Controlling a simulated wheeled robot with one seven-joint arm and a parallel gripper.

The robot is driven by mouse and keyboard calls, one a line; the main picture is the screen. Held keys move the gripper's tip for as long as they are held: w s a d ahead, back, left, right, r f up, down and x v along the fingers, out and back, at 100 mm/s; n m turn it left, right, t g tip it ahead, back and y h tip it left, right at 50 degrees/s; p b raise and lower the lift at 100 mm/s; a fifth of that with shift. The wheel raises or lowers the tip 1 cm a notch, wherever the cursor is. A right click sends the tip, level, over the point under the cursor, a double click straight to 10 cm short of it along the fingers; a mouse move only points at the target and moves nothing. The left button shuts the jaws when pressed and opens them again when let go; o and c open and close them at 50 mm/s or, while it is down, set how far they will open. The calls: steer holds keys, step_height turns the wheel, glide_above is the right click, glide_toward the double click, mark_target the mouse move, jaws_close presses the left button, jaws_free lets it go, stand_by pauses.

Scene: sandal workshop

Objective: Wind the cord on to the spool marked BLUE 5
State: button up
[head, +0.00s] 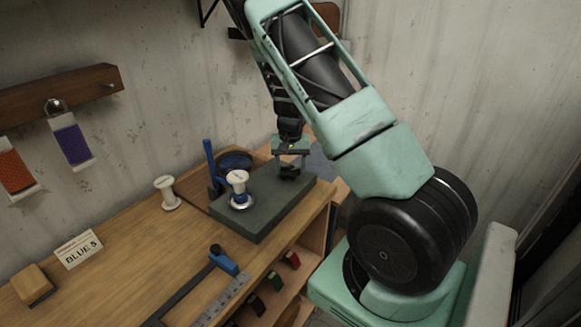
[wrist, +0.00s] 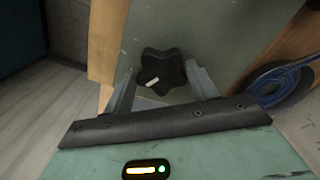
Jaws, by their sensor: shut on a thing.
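My gripper (head: 290,158) reaches down over the right end of a dark grey-green base plate (head: 258,224) on the bench. In the wrist view its two fingers stand either side of a black star-shaped knob (wrist: 158,66) with a white mark, shut on it. The knob (head: 290,173) is partly hidden by the gripper in the head view. A card reading BLUE 5 (head: 78,249) lies at the bench's left.
An empty pale spool (head: 167,193) stands left of the plate. A blue-handled upright tool (head: 211,165) and a dark round reel (head: 234,160) sit behind the plate. A blue-ended clamp bar (head: 222,262) and a metal ruler (head: 220,302) lie near the front edge.

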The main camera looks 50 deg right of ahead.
steer(key=m+p, duration=0.1)
steer(key=m, duration=0.6)
steer(key=shift+r, duration=0.1)
steer(key=m+p, duration=0.1)
steer(key=m, duration=0.2)
steer(key=shift+a+m, duration=0.1)
steer(key=shift+m, duration=0.2)
steer(key=m+p, duration=0.1)
steer(key=m, duration=0.2)
steer(key=shift+m, duration=0.3)
steer(key=m+p, duration=0.2)
steer(key=m, duration=0.4)
steer(key=shift+w, duration=0.1)
steer(key=m+p, duration=0.2)
steer(key=m, duration=0.3)
steer(key=shift+m, duration=0.3)
steer(key=o, duration=1)
